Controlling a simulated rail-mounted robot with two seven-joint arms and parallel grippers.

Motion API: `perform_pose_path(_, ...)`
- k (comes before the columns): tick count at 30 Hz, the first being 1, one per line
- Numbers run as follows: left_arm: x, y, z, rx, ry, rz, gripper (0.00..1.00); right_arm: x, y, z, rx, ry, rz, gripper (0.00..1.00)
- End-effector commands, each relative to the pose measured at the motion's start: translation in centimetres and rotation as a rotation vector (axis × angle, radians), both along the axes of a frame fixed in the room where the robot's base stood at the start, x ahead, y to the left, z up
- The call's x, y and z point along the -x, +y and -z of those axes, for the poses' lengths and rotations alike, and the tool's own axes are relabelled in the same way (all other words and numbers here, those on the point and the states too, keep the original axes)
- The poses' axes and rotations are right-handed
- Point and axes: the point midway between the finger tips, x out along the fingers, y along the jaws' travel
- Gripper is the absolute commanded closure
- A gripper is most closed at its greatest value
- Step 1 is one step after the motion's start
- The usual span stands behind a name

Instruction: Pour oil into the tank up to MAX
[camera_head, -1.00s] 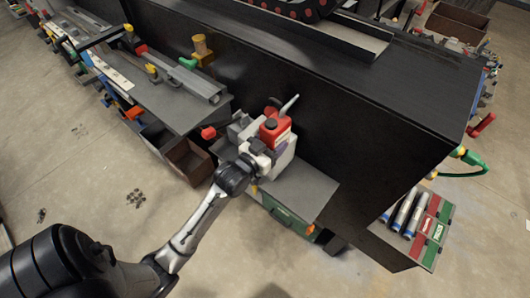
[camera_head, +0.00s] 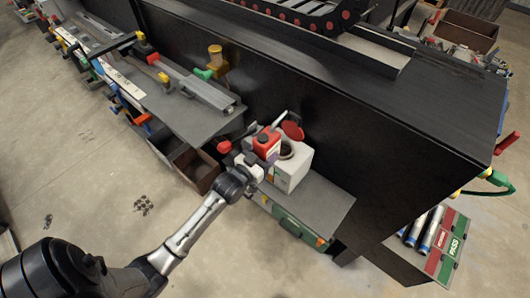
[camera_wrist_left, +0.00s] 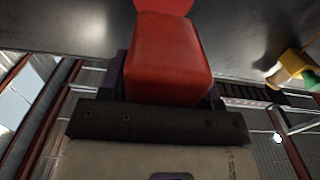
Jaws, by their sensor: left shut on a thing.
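My left gripper (camera_head: 262,161) is shut on the red oil can (camera_head: 266,138). The can is beside the left side of the white tank (camera_head: 294,171). In the left wrist view the can (camera_wrist_left: 168,58) fills the space between the fingers (camera_wrist_left: 163,104). The tank's round filler opening (camera_head: 287,150) shows uncovered on its top. A red round lid (camera_head: 293,130) stands raised behind the opening. The oil level and the MAX mark cannot be made out. The can's spout is not clearly visible. My right gripper is not in view.
The tank stands on a grey shelf (camera_head: 325,205) against a black cabinet (camera_head: 400,150). A red knob (camera_head: 224,147) is close left of the can. A brown open bin (camera_head: 198,170) and a tool-covered bench (camera_head: 185,105) lie further left.

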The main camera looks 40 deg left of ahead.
Motion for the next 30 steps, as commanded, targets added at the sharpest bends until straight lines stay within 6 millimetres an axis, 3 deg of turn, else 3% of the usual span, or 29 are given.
perform_pose_path(8, 0.3, 0.0, -0.1, 0.002, 0.031, 0.000, 0.82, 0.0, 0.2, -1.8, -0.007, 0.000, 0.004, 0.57)
perform_pose_path(30, 3.1, -0.2, 4.2, 0.022, 0.344, 0.000, 0.82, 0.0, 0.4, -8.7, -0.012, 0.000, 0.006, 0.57)
